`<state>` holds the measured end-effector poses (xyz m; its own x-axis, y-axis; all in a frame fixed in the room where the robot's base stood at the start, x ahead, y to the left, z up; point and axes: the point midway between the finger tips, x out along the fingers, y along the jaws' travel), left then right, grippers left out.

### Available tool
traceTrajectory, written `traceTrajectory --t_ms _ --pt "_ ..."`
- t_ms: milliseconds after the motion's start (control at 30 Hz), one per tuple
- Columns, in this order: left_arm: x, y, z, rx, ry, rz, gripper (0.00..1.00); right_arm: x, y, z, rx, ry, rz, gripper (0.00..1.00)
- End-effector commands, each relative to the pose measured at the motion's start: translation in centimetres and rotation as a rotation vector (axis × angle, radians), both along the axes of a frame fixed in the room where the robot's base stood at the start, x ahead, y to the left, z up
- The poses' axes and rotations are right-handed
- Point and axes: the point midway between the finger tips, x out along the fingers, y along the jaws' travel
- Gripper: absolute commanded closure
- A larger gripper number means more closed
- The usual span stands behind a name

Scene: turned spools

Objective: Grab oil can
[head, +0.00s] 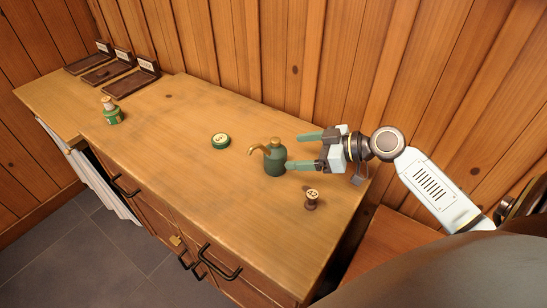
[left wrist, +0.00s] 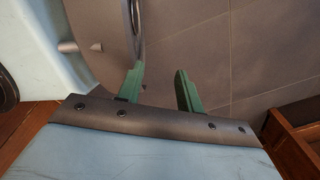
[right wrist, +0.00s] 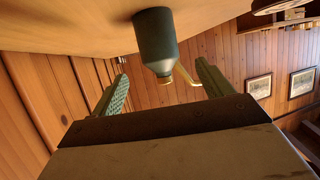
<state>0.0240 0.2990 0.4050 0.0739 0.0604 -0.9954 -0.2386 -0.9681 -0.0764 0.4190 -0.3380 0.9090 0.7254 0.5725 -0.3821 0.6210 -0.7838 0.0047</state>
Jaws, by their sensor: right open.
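The oil can (head: 274,160) is dark green with a brass top and a spout pointing left, standing upright on the wooden cabinet top. My right gripper (head: 304,151) is open beside it on its right, fingers pointing left toward the can. In the right wrist view the oil can (right wrist: 155,42) shows upside down, ahead of and between the two open fingers (right wrist: 162,85); I cannot tell whether either finger touches it. My left gripper (left wrist: 158,82) shows only in its own wrist view, its two green fingers apart with nothing between them, above the grey floor.
A dark spool (head: 311,198) stands close in front of my right gripper. A green and tan spool (head: 111,111) stands farther left. Labelled dark trays (head: 131,84) sit at the back left. The plank wall is behind.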

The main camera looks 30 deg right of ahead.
Motion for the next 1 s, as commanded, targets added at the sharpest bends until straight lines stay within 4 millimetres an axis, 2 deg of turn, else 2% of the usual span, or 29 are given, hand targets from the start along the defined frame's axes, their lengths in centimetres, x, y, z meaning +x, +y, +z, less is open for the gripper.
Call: traceTrajectory --t_ms 133,367,700,1000 --pt "0.4 -0.2 0.0 -0.004 -0.007 -0.002 0.64 2.0 1.5 -0.9 0.003 -0.002 0.001 0.21" --pt "0.9 -0.4 0.0 -0.006 -0.015 -0.002 0.64 3.2 2.5 -1.6 0.002 0.001 0.0 0.21" --pt "1.1 -0.4 -0.1 -0.006 -0.017 -0.002 0.64 6.5 5.1 -3.4 0.001 0.0 0.0 0.21" --pt "1.1 -0.4 -0.1 -0.006 -0.017 -0.002 0.64 6.7 5.4 -3.6 0.0 0.0 0.001 0.22"
